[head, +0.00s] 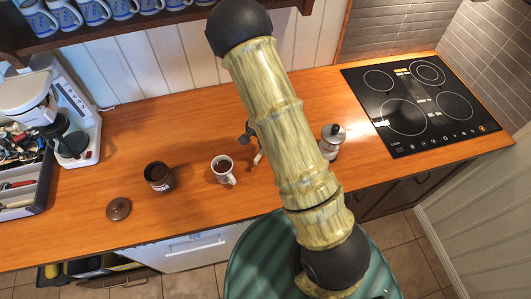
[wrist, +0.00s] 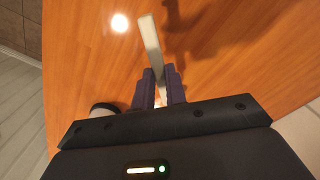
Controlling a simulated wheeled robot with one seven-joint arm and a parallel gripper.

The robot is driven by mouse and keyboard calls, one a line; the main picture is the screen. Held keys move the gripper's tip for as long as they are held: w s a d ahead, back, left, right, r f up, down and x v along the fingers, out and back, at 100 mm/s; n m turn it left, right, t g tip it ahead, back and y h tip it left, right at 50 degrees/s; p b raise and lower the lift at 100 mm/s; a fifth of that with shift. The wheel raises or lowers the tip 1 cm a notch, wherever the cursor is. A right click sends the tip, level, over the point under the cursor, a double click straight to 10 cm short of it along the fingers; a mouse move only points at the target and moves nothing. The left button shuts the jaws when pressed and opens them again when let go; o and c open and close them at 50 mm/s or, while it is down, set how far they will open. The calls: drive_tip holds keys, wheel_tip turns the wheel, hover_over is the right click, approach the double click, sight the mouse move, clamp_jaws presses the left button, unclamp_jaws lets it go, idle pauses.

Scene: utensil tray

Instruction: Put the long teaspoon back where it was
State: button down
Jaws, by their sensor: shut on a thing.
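My gripper (wrist: 163,90) is shut on a pale, flat, narrow piece, which I take to be the long teaspoon (wrist: 150,38). In the wrist view it sticks out beyond the fingertips over the wooden counter. Its other end is hidden by the gripper, so I cannot see the bowl. In the head view my arm hides most of the gripper, just right of the white mug of dark drink (head: 222,168). The utensil tray (head: 45,190) is at the far left, with several utensils in it.
An open dark jar (head: 159,177) stands left of the mug, and its round lid (head: 118,209) lies nearby. A moka pot (head: 332,141) stands right of my arm. A coffee machine (head: 80,120) stands beside the tray. The black hob (head: 420,105) is at the right.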

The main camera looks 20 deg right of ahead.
drive_tip(key=shift+f, duration=1.15)
drive_tip(key=shift+f, duration=1.85)
drive_tip(key=shift+f, duration=0.2)
drive_tip(key=c, duration=1.4)
unclamp_jaws()
drive_tip(key=shift+r, duration=0.1)
drive_tip(key=shift+c, duration=0.2)
wheel_tip(320, 180, up, 12)
drive_tip(key=shift+r, duration=0.1)
